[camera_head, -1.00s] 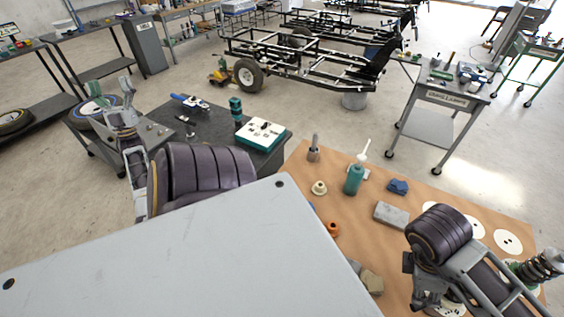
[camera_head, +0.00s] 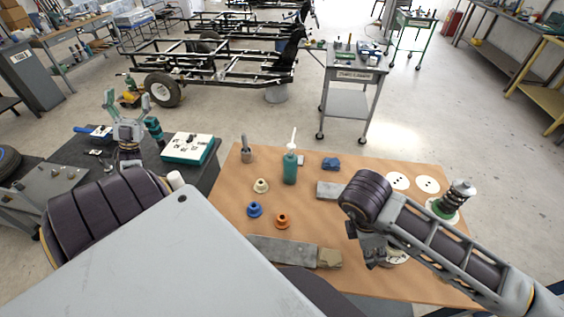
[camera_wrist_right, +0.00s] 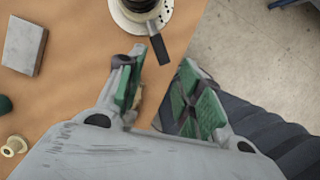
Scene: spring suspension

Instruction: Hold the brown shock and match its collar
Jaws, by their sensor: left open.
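Other collars lie on the tabletop: a cream one (camera_head: 261,185), a blue one (camera_head: 254,210) and an orange one (camera_head: 282,220). My left gripper (camera_head: 127,104) is open and empty, raised over the dark side table. My right gripper (camera_head: 374,255) is over the brown table, left of the shock. In the right wrist view its green-padded fingers (camera_wrist_right: 162,92) are apart and empty. A dark part on a white holed disc (camera_wrist_right: 128,16) is beyond them, cut off by the frame.
The brown table (camera_head: 225,205) also bears a teal bottle (camera_head: 290,167), a blue part (camera_head: 331,163), grey blocks and white discs (camera_head: 427,184). A dark side table (camera_head: 62,180) holds a white-and-teal box (camera_head: 188,148). A grey cart (camera_head: 345,100) stands behind on open floor.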

